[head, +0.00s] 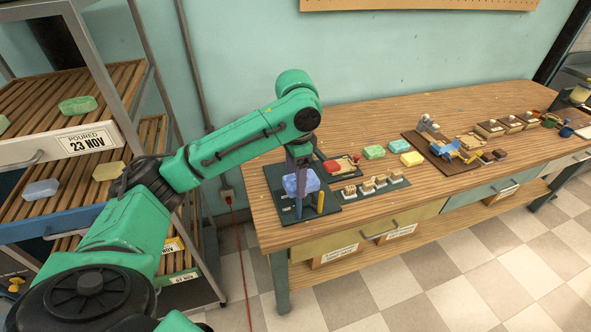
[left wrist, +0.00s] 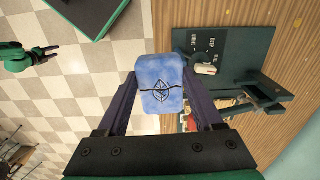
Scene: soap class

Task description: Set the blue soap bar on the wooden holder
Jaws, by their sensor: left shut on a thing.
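The blue soap bar (left wrist: 160,84) has a marbled blue face with a dark compass-like mark and a line across it in the left wrist view. My left gripper (left wrist: 160,95) is shut on it, with one finger along each side. In the head view the soap (head: 301,182) is over the dark green board (head: 335,197) at the bench's left end, under my left gripper (head: 303,170). My right gripper (left wrist: 48,53) shows small at the left of the left wrist view, open and empty, over the floor. I cannot tell which wooden piece is the holder.
A red pad (head: 341,165), green soap (head: 374,152) and yellow soap (head: 411,159) lie to the right. Several small stamps (head: 373,185) sit in front. A brown board (head: 462,163) with a blue tool is farther right. A rack (head: 102,179) with soaps stands at left.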

